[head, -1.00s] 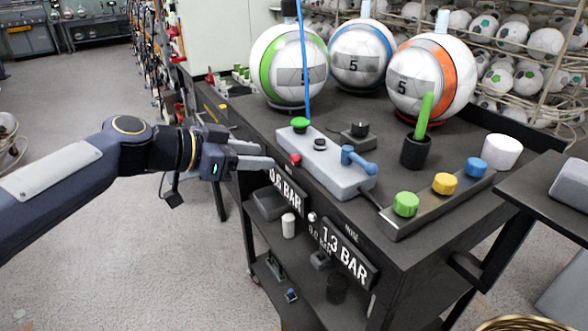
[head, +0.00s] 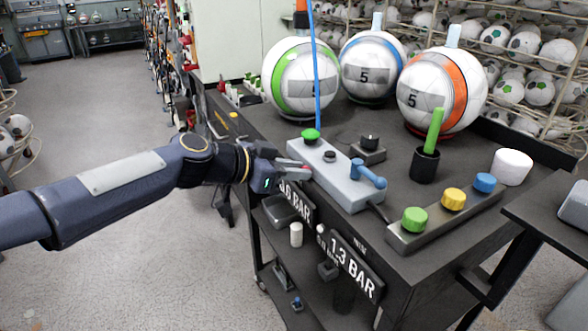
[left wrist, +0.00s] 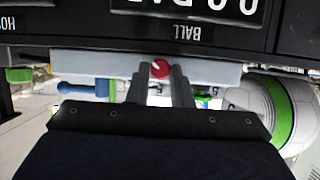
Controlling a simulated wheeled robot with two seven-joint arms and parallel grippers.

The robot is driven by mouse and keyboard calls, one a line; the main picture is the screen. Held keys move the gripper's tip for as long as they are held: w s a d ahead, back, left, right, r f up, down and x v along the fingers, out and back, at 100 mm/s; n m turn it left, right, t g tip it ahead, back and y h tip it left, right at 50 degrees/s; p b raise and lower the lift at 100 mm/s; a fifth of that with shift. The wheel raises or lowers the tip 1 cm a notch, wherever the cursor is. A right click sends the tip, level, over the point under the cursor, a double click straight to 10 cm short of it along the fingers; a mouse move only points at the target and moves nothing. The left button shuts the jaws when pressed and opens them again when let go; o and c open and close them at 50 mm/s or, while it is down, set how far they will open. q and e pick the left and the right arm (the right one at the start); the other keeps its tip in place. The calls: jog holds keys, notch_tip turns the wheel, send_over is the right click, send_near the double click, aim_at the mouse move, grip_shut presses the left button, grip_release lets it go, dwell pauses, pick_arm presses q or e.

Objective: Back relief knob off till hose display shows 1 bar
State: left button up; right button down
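The red relief knob (left wrist: 160,69) is on the front side of the grey press block (head: 340,185). In the left wrist view it sits between the tips of my left gripper (left wrist: 161,72), one finger on each side. In the head view my left gripper (head: 303,170) reaches the block's front from the left and mostly covers the knob. Its fingers look apart; firm contact with the knob cannot be told. The hose display (head: 355,265) reads 1.3 BAR. The ball display (head: 296,202) is partly hidden by my gripper. My right gripper is not in view.
Green (head: 414,219), yellow (head: 453,198) and blue (head: 485,182) knobs sit on a strip at right. The floor at left is clear.

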pick_arm(q)
grip_shut()
jog(key=shift+w+a+n+g+h+b, duration=0.15)
jog(key=shift+n+g+h+b, duration=0.25)
jog(key=shift+n+g+b, duration=0.4)
jog(key=o, duration=0.6)
grip_release()
jog(key=v, duration=0.7)
jog(key=shift+s+a, duration=0.3)
